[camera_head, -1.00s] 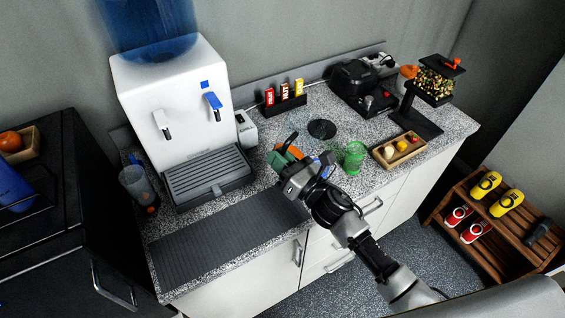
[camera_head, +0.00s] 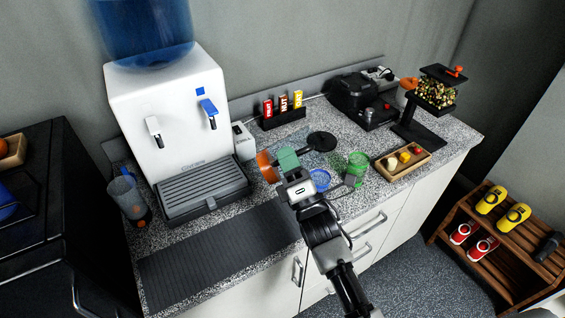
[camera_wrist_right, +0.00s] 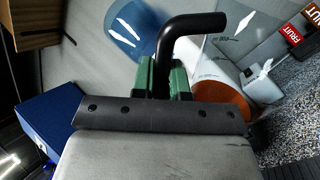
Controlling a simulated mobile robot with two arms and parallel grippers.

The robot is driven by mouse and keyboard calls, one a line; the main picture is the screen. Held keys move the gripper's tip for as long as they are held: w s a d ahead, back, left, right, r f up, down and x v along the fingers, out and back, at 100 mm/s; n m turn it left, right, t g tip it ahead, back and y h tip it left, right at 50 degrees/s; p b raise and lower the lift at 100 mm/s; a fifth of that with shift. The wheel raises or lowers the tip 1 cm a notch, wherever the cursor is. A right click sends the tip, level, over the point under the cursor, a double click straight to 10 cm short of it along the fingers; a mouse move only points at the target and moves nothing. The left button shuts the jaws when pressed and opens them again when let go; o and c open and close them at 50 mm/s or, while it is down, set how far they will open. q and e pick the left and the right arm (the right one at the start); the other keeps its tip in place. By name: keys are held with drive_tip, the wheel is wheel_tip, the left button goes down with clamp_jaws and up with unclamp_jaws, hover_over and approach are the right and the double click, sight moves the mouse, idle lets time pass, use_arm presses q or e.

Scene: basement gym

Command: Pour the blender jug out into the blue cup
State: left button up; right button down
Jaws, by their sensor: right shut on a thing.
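My right gripper (camera_head: 288,162), with green finger pads, is shut on the black handle of the blender jug (camera_wrist_right: 208,50). In the right wrist view the handle stands between the pads, with the clear marked wall behind it. The jug is tipped well over. Its orange end (camera_head: 265,167) points left in the head view; I cannot tell whether the orange is contents or part of the jug. The blue cup (camera_head: 320,181) stands on the counter just right of the gripper, partly hidden by it. No flow of liquid is visible. My left gripper is not in view.
A green glass (camera_head: 357,163) stands close right of the blue cup. A wooden tray (camera_head: 405,168) is further right. The water dispenser (camera_head: 170,110) and a clear container on a dark base (camera_head: 130,198) are left. The dark mat (camera_head: 215,252) is clear.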

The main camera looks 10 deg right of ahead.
sight(301, 160)
drive_tip(key=shift+d+f+m+t+h+b, duration=0.25)
drive_tip(key=shift+d+m+h+b, duration=0.2)
drive_tip(key=shift+m+h, duration=0.4)
drive_tip(key=shift+d+f+m+t+h+b, duration=0.25)
drive_tip(key=shift+d+m+h+b, duration=0.25)
drive_tip(key=shift+m, duration=0.55)
drive_tip(key=shift+w+d+f+m+h, duration=0.1)
drive_tip(key=shift+d+m+h, duration=0.15)
drive_tip(key=shift+m+h, duration=0.3)
drive_tip(key=shift+d+f+m+h, duration=0.1)
drive_tip(key=shift+d+m+h, duration=0.15)
drive_tip(key=shift+m, duration=0.5)
idle(0.7)
